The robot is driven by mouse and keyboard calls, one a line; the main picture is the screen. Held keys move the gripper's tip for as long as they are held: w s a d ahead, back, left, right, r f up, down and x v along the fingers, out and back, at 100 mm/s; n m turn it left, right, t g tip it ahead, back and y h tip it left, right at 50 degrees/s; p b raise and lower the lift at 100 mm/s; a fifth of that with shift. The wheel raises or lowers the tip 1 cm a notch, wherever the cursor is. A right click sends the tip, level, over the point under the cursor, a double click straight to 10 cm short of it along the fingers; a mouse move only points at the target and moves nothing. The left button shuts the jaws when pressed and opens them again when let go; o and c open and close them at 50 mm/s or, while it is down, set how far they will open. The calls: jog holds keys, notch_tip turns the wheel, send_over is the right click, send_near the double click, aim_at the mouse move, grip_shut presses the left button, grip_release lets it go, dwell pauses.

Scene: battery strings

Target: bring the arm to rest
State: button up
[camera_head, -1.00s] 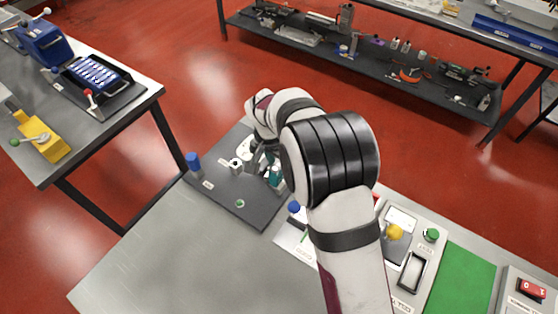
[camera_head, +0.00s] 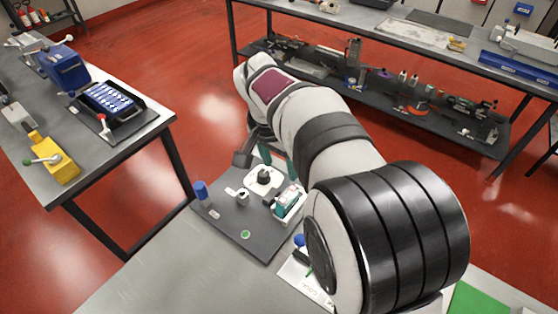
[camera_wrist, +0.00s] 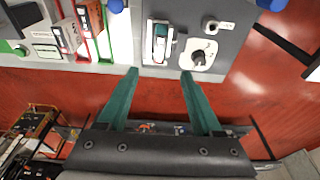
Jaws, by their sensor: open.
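My gripper (camera_wrist: 158,85) is open in the wrist view, its two green fingers apart with nothing between them. In the head view it hangs under the end of my arm, partly hidden, above the far side of the dark grey board (camera_head: 243,229). On the board, a white plate with a black knob (camera_head: 264,177) and a teal and white device (camera_head: 289,201) stand apart from the fingers. Both also show in the wrist view, the device (camera_wrist: 160,42) and the knob plate (camera_wrist: 197,58), beyond the fingertips.
A blue cylinder (camera_head: 201,191) stands at the board's left corner. A left bench holds a yellow block (camera_head: 56,161) and a black tray of cells (camera_head: 108,101). A rear bench with a loaded lower shelf (camera_head: 390,92) stands behind. The near grey tabletop (camera_head: 180,266) is clear.

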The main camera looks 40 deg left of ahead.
jog(key=shift+s+r, duration=0.1)
jog(key=shift+r, duration=0.35)
jog(key=s+d+r+m+g, duration=0.1)
jog(key=s+d+r+m, duration=0.1)
jog(key=d, duration=1)
jog(key=s+d+r+m+g, duration=0.1)
jog(key=s+d+r, duration=0.1)
jog(key=d, duration=1)
jog(key=s+d+f+m+y, duration=0.1)
jog(key=s+d+f, duration=0.1)
jog(key=s+d, duration=0.2)
jog(key=s+d+f+m, duration=0.1)
jog(key=s+d, duration=0.3)
jog(key=s, duration=0.6)
jog(key=shift+s+d+f+m+g+y, duration=0.2)
jog(key=shift+d+f+m+g+y, duration=0.15)
jog(key=shift+f, duration=0.25)
